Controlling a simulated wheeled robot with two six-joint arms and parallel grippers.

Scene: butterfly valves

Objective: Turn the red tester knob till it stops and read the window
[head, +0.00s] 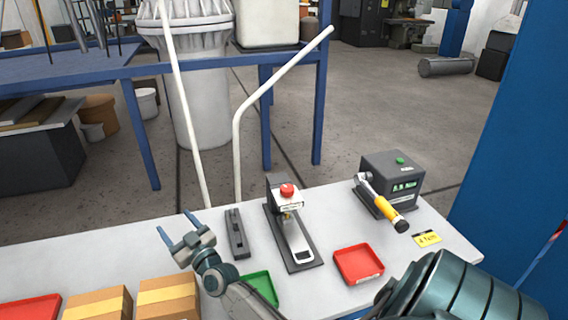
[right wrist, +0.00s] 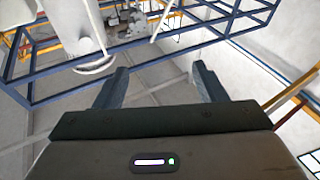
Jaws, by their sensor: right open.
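The red knob (head: 287,190) sits on top of a dark upright fixture with a white label, near the middle of the table. A sloping silver-white part (head: 296,236) runs from the fixture along its dark base (head: 277,232); its lower end shows a small dark-framed window (head: 304,256), too small to read. My right gripper (head: 182,234) is open and empty, left of the fixture and apart from it, with its fingers pointing up and left. In the right wrist view its two fingers (right wrist: 160,88) stand wide apart with nothing between them. My left gripper is not in view.
A dark box (head: 392,172) with a green button and lit display stands right, a yellow-handled tool (head: 384,203) against it. A red tray (head: 359,264), green tray (head: 262,287), grey block (head: 236,234), yellow card (head: 428,239) and cardboard boxes (head: 168,299) share the table.

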